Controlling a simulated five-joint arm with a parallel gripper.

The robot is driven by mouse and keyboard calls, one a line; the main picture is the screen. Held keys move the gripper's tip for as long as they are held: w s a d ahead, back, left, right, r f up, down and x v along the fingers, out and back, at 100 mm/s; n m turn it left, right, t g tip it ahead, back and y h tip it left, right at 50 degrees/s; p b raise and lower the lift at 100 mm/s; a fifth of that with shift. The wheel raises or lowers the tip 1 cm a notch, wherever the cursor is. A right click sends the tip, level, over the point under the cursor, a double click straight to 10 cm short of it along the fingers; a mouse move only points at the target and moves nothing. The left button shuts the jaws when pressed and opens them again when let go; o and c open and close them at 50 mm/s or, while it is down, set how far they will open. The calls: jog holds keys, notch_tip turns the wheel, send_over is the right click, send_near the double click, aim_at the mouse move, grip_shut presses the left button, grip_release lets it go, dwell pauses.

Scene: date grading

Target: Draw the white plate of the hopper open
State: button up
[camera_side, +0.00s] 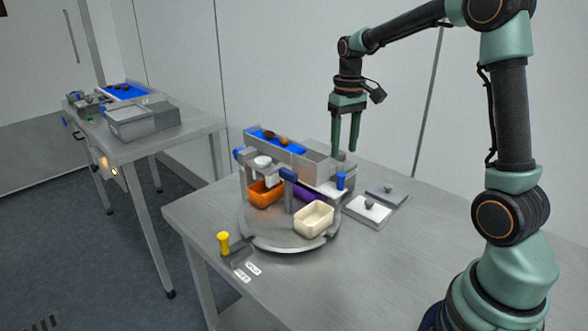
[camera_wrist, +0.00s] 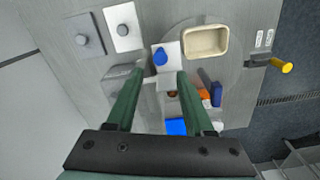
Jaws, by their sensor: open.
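The hopper (camera_side: 315,168) is a grey box at the right end of the blue belt unit in the side view. Its white plate (camera_side: 330,187) juts out low at its front right and carries a blue knob (camera_side: 341,180). In the wrist view the white plate (camera_wrist: 174,47) and the blue knob (camera_wrist: 160,57) show just beyond the fingertips. My gripper (camera_side: 345,150) is open and empty, pointing down above the plate, with its fingers apart from the knob. In the wrist view my gripper (camera_wrist: 157,73) partly covers the hopper.
A turntable (camera_side: 285,246) carries orange (camera_side: 264,194), purple (camera_side: 303,194) and cream (camera_side: 314,220) bins. Brown dates lie on the blue belt (camera_side: 262,134). A loose white plate (camera_side: 368,211) and a grey plate (camera_side: 387,194) lie on the table. A yellow handle (camera_side: 224,242) stands at the front left.

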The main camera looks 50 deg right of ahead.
aim_at(341, 174)
notch_tip(341, 174, down, 10)
jog(key=shift+r, duration=0.25)
grip_shut()
jog(key=shift+r, duration=0.1)
dwell(1.4)
